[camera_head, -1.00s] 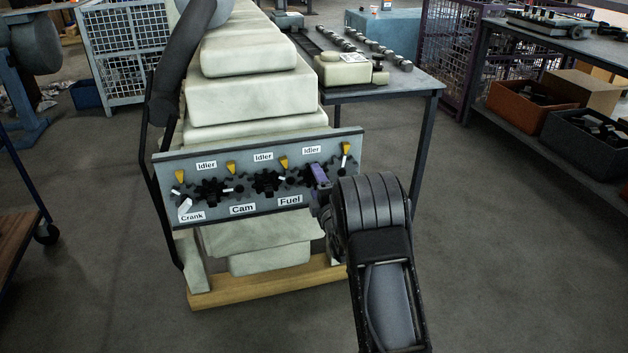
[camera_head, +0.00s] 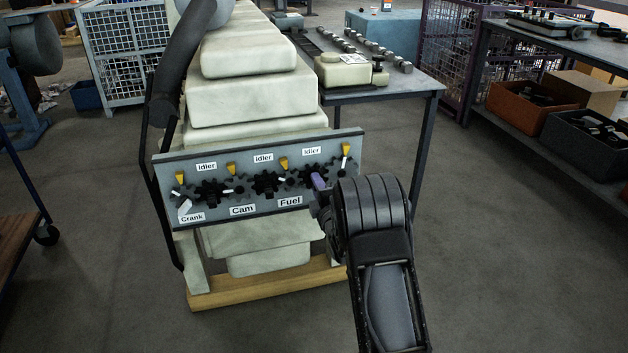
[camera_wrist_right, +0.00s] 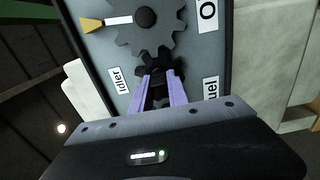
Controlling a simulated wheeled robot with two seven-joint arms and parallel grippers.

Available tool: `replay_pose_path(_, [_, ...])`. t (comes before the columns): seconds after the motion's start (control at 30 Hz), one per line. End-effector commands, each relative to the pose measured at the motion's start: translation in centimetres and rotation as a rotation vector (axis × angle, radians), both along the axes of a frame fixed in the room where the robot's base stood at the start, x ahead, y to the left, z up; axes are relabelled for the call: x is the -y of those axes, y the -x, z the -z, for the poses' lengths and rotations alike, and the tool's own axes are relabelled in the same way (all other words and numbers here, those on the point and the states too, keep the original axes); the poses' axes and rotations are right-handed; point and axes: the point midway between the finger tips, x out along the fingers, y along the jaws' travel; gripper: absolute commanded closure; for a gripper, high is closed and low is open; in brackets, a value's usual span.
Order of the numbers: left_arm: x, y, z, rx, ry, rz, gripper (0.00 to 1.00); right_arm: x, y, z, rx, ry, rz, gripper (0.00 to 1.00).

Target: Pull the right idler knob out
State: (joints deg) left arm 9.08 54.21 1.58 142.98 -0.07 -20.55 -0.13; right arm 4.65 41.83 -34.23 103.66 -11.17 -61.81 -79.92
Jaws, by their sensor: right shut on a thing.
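The grey gear panel (camera_head: 340,190) stands upright at the front of the pale engine block. It carries dark gears, three Idler labels and the Crank, Cam and Fuel labels. My right gripper (camera_head: 319,182) is at the right end of the panel, beneath the rightmost Idler label (camera_head: 311,150). In the right wrist view, its purple fingers (camera_wrist_right: 160,92) are shut on the dark right idler knob (camera_wrist_right: 163,76), in front of a small dark gear (camera_wrist_right: 158,62). The fingers hide part of the knob, and its exact distance from the panel is unclear. My left gripper is out of view.
The pale engine block (camera_head: 250,95) rests on a wooden base (camera_head: 265,285) behind the panel. A metal table (camera_head: 400,85) with parts stands behind it to the right. A shelf with bins (camera_head: 520,103) is at far right. The floor on the right is clear.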

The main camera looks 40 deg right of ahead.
Motion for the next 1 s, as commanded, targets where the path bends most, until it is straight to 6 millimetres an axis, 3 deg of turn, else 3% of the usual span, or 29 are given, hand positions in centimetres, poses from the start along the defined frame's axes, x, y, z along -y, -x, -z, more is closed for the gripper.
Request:
replay_pose_path(0.47, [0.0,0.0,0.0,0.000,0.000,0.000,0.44,-0.1,0.3,0.1,-0.002,-0.001,0.000,1.00])
replay_pose_path(0.97, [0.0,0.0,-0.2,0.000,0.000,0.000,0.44,-0.7,2.2,0.1,-0.002,-0.001,0.001,1.00])
replay_pose_path(1.0, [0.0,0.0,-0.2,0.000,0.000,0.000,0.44,-0.7,2.2,0.1,-0.002,-0.001,0.001,0.78])
